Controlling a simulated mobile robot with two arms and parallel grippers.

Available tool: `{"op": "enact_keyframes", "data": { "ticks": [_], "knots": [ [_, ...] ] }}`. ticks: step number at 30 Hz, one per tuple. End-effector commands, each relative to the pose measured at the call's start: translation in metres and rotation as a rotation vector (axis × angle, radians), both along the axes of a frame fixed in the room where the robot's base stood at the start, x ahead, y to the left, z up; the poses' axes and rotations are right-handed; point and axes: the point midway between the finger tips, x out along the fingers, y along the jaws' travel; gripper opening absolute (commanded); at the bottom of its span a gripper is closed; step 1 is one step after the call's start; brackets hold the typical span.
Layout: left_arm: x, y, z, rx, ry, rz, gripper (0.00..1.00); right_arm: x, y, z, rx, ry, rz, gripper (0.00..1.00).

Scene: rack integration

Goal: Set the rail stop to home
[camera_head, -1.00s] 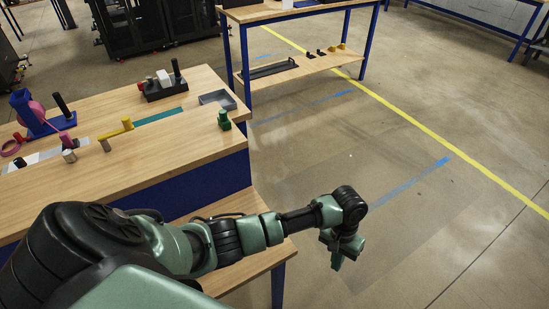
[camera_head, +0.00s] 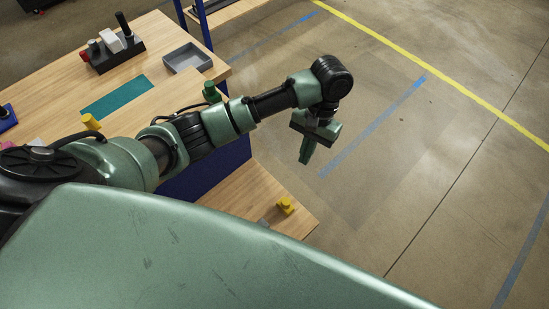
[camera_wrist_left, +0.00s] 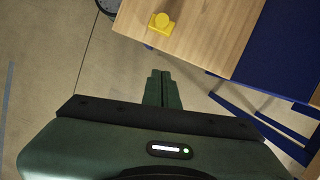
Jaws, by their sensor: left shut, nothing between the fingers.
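A small yellow block with a round knob (camera_head: 285,205), perhaps the rail stop, sits on the lower wooden shelf (camera_head: 262,188) near its corner. It also shows in the left wrist view as a yellow block (camera_wrist_left: 161,22) near the shelf edge. A grey piece (camera_head: 265,223) beside it is partly hidden behind my green body. My left gripper (camera_head: 307,150) hangs over the floor, to the right of the workbench, pointing down and apart from the block. Its fingers (camera_wrist_left: 163,75) are closed together and empty. My right gripper is out of view.
A blue table leg (camera_head: 203,24) stands behind. The floor at right is clear.

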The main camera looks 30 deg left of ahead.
Motion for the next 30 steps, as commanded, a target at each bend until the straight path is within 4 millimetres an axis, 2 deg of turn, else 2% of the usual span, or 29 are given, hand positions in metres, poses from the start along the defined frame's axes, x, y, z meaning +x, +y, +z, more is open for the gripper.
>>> {"op": "enact_keyframes", "data": {
  "ticks": [4, 12, 16, 20, 24, 30],
  "knots": [
    [0.0, -0.001, 0.001, -0.002, 0.0, -0.003, 0.0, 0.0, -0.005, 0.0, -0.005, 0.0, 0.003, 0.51],
    [0.0, -0.001, 0.0, -0.001, 0.0, -0.002, 0.0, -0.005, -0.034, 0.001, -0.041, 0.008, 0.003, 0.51],
    [-0.003, 0.0, -0.008, 0.001, 0.002, 0.0, 0.0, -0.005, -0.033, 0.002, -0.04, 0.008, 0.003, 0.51],
    [-0.009, 0.0, -0.028, 0.001, 0.003, 0.0, 0.0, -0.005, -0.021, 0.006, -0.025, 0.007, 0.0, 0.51],
    [-0.016, 0.001, -0.057, 0.003, 0.005, -0.001, 0.0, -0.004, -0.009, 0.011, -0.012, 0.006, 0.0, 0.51],
    [-0.026, 0.002, -0.098, 0.001, 0.003, 0.0, 0.0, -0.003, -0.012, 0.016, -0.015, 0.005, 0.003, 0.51]
  ]
}}
